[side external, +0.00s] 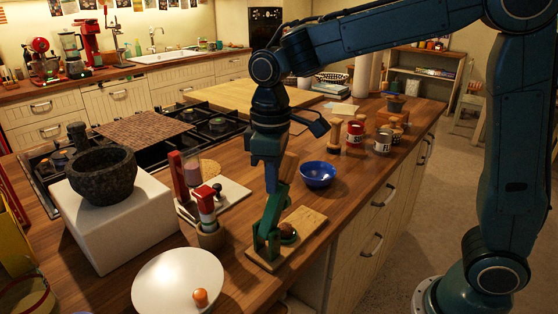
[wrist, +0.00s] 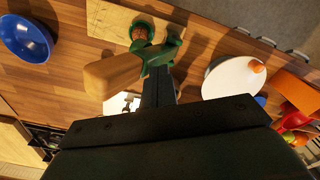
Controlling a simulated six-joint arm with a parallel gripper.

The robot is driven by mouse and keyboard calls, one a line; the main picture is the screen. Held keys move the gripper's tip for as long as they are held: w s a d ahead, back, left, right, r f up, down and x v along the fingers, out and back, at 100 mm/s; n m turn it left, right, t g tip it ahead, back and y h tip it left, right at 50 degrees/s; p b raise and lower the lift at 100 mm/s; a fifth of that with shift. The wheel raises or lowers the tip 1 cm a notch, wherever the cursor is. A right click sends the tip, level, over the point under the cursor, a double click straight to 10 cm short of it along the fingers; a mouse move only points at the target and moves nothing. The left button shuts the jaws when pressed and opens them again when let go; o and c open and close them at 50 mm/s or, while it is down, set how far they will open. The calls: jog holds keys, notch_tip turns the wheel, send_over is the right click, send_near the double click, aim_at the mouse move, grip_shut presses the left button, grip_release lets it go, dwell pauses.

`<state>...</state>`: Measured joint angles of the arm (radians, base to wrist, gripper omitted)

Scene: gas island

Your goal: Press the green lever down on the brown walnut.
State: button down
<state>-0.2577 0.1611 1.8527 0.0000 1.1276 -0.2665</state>
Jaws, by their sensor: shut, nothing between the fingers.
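The green lever (side external: 272,212) belongs to a nutcracker on a small wooden board (side external: 310,219). It stands raised and tilted, with its wooden handle (side external: 289,166) at the upper end. The brown walnut (side external: 288,232) sits in a green holder at the lever's foot. In the wrist view the walnut (wrist: 140,32) shows beside the green lever (wrist: 163,52), and the wooden handle (wrist: 112,75) points left. My gripper (side external: 271,188) is shut and empty, pointing down right beside the upper lever. In the wrist view its fingers (wrist: 158,74) overlap the lever; I cannot tell whether they touch.
A blue bowl (side external: 318,174) stands behind the board. A white plate (side external: 163,284) with an orange item (side external: 200,297) lies at the front left. A cup with a red-topped utensil (side external: 207,208) stands left of the nutcracker. A stone mortar (side external: 103,174) rests on a white block.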

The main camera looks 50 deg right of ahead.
aim_at(282, 172)
jog(key=shift+d, duration=1.3)
jog(key=shift+d+f, duration=0.1)
jog(key=shift+d, duration=0.1)
jog(key=d+f, duration=0.2)
jog(key=d, duration=0.3)
jog(key=shift+d+f, duration=0.35)
jog(key=shift+f, duration=0.05)
dwell(0.9)
jog(key=shift+r, duration=0.15)
dwell(0.4)
notch_tip(282, 172, up, 7)
dwell(1.7)
jog(key=shift+s, duration=0.15)
